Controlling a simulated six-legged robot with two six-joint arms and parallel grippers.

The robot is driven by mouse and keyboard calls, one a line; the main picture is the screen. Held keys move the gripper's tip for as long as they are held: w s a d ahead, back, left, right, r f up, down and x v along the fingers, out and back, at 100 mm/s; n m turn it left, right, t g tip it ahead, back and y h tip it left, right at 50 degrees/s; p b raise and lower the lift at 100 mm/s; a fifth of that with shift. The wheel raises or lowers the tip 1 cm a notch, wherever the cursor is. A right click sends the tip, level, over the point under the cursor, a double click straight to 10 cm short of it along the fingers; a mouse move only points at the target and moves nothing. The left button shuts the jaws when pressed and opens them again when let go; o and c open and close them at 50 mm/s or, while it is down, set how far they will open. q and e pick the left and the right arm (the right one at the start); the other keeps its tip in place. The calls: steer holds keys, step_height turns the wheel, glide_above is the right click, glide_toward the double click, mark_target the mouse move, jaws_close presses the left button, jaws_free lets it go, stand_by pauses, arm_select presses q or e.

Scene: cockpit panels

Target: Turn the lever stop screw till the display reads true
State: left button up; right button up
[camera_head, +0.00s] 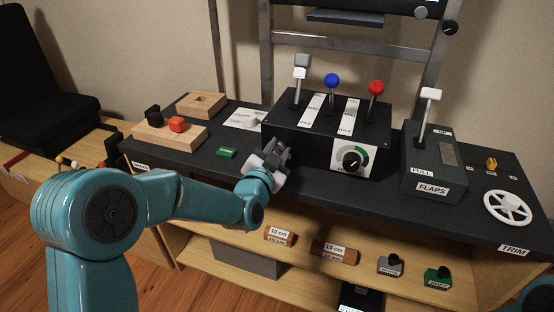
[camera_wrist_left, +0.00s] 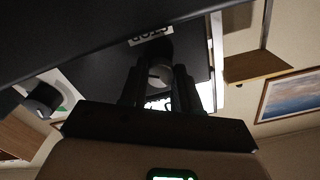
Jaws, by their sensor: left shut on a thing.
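My left gripper (camera_head: 272,158) is at the left side of the black lever box (camera_head: 318,132), low near the desk top. In the left wrist view its two dark fingers (camera_wrist_left: 160,78) are shut around a small rounded grey knob, the stop screw (camera_wrist_left: 160,74), beside a white label (camera_wrist_left: 150,36) that seems to read STOP. The fingers hide part of the screw. The box carries a grey-topped lever (camera_head: 301,68), a blue-knobbed lever (camera_head: 332,82) and a red-knobbed lever (camera_head: 376,89). I cannot tell which display is meant. My right gripper does not show.
A dial (camera_head: 352,158) with a green arc is on the box front. The flaps box (camera_head: 431,165) and white trim wheel (camera_head: 507,206) stand to the right. A green block (camera_head: 226,153) and wooden block (camera_head: 168,136) lie left.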

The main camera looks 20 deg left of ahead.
arm_select(q)
steer(key=shift+m+b, duration=1)
steer(key=shift+m, duration=1.2)
steer(key=o, duration=1.1)
steer(key=shift+c, duration=0.2)
steer(key=s+b, duration=0.2)
steer(key=s, duration=1.4)
steer(key=shift+s+a, duration=0.15)
steer(key=shift+a, duration=0.1)
